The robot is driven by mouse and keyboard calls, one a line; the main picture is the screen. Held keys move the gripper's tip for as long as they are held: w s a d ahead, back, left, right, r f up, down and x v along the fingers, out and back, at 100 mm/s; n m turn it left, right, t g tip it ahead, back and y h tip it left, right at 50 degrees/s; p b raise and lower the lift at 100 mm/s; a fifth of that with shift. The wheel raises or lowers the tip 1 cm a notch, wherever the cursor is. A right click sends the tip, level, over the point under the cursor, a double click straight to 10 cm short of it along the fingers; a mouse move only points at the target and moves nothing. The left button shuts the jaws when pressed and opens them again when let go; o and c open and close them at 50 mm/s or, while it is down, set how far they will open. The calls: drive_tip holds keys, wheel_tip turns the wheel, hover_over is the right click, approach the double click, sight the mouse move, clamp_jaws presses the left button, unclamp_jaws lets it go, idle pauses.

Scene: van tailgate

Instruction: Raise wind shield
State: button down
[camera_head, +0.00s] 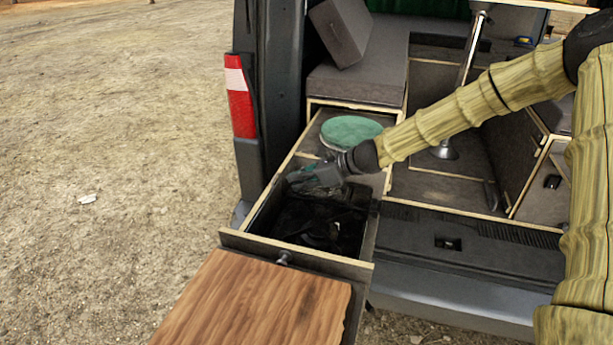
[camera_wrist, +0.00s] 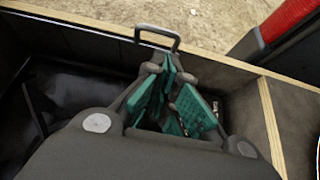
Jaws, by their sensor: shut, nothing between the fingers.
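My gripper (camera_head: 305,180) is low over the pulled-out drawer, near its left wall. It also shows in the wrist view (camera_wrist: 168,85), its green-padded fingers shut with nothing between them. A thin dark loop (camera_wrist: 157,37), like a handle, stands just beyond the fingertips by the drawer wall. I cannot tell whether it touches the fingers or belongs to the wind shield. Black, glossy contents (camera_head: 318,222) fill the front compartment of the drawer and also show in the wrist view (camera_wrist: 85,87). No wind shield can be told apart clearly; my gripper hides part of the compartment.
The open drawer (camera_head: 241,240) has pale wooden edges and a wooden board (camera_head: 255,302) at its front. A round green lid-like disc (camera_head: 350,131) lies behind my gripper. The van's rear pillar and red tail light (camera_head: 239,98) stand left. Open ground lies further left.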

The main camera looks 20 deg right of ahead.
sight(277, 187)
drive_tip(key=shift+w+a+f, duration=0.1)
drive_tip(key=shift+w+a, duration=0.1)
drive_tip(key=shift+a, duration=0.15)
drive_tip(key=shift+s+a, duration=0.1)
drive_tip(key=shift+a, duration=0.15)
drive_tip(key=shift+s+a+r, duration=0.2)
drive_tip(key=shift+s+a, duration=0.25)
drive_tip(key=shift+a, duration=0.05)
drive_tip(key=shift+w+a+f, duration=0.3)
drive_tip(key=shift+w+f, duration=0.2)
drive_tip(key=shift+w+a+f, duration=0.25)
drive_tip(key=shift+w+f, duration=0.25)
drive_tip(key=shift+s+r, duration=0.3)
drive_tip(key=shift+w+p, duration=0.15)
drive_tip(key=shift+p, duration=0.15)
wheel_tip(277, 187, up, 13)
drive_tip(key=p, duration=0.8)
drive_tip(key=shift+d+r+p, duration=0.1)
drive_tip(key=shift+p, duration=0.2)
